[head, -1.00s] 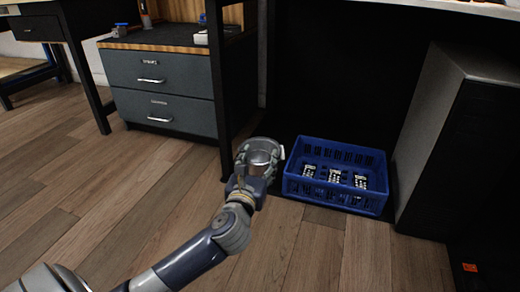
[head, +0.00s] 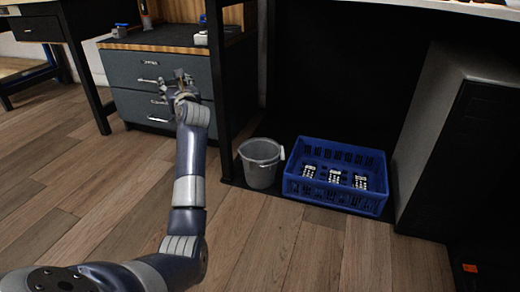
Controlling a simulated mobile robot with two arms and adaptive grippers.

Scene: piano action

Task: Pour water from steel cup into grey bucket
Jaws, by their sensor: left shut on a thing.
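A grey bucket (head: 261,173) with a light handle at its right rim stands on the floor, just left of a blue crate. Its open top faces up, and I cannot tell what is inside. My left gripper (head: 181,84) is up and left of the bucket, in front of the grey drawers and well apart from the bucket. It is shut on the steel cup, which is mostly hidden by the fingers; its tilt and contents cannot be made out. My right gripper is out of view.
The blue crate (head: 334,205) holds several dark devices. A dark desk leg (head: 216,75) stands between the drawer cabinet (head: 150,73) and the bucket. A large dark box (head: 435,140) is right of the crate. The wooden floor in front is clear.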

